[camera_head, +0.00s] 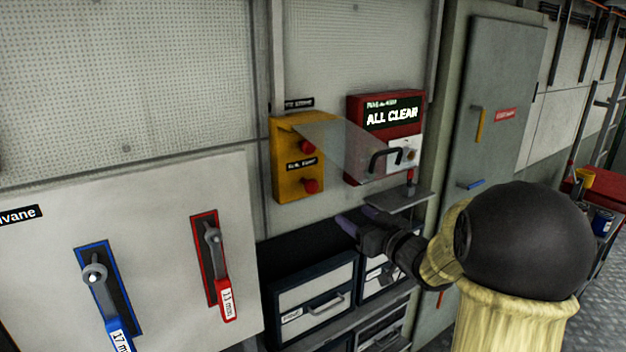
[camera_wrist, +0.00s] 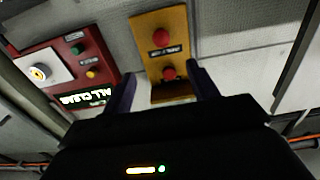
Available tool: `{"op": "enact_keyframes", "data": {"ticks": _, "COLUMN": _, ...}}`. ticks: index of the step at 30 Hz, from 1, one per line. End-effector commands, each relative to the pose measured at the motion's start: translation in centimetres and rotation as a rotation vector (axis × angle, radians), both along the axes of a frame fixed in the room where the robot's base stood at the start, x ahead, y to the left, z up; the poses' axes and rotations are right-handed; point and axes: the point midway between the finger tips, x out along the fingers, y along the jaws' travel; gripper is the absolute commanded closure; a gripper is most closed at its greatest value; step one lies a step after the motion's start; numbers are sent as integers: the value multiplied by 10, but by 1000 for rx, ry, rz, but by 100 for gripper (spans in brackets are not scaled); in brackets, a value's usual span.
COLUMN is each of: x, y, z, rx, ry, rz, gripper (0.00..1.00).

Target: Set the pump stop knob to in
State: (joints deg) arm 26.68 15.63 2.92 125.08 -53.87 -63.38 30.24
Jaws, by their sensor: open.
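A yellow box (camera_head: 284,161) on the wall carries two red knobs, an upper one (camera_head: 306,147) and a lower one (camera_head: 311,186). Their labels are too small to read surely, so I cannot tell which is the pump stop knob. A clear panel (camera_head: 345,145) slants out from the box's top, with a black handle (camera_head: 385,158) at its outer end. My gripper (camera_head: 358,218) is open and empty, below and right of the box. In the wrist view, roughly upside down, the yellow box (camera_wrist: 151,24) shows beyond my open fingers (camera_wrist: 163,84), apart from them.
A red and white "ALL CLEAR" box (camera_head: 394,115) hangs right of the yellow box, above a small grey shelf (camera_head: 400,199). Blue-framed (camera_head: 108,290) and red-framed (camera_head: 212,258) levers are at left. Drawers (camera_head: 312,302) stand below; a grey cabinet door (camera_head: 505,100) is at right.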

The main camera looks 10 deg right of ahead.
Motion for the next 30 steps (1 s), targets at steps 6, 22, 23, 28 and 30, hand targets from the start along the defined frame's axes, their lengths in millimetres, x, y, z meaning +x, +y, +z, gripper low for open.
{"op": "enact_keyframes", "data": {"ticks": 6, "x": 0, "y": 0, "z": 1, "rx": 2, "ry": -4, "rz": 5, "gripper": 41}}
{"op": "enact_keyframes", "data": {"ticks": 22, "x": 45, "y": 19, "z": 3, "rx": 3, "ry": -1, "rz": 5, "gripper": 41}}
{"op": "enact_keyframes", "data": {"ticks": 23, "x": 50, "y": 22, "z": 3, "rx": 3, "ry": -1, "rz": 6, "gripper": 41}}
{"op": "enact_keyframes", "data": {"ticks": 28, "x": 78, "y": 33, "z": 3, "rx": 3, "ry": -1, "rz": 5, "gripper": 41}}
{"op": "enact_keyframes", "data": {"ticks": 30, "x": 89, "y": 38, "z": 3, "rx": 2, "ry": -2, "rz": 5, "gripper": 41}}
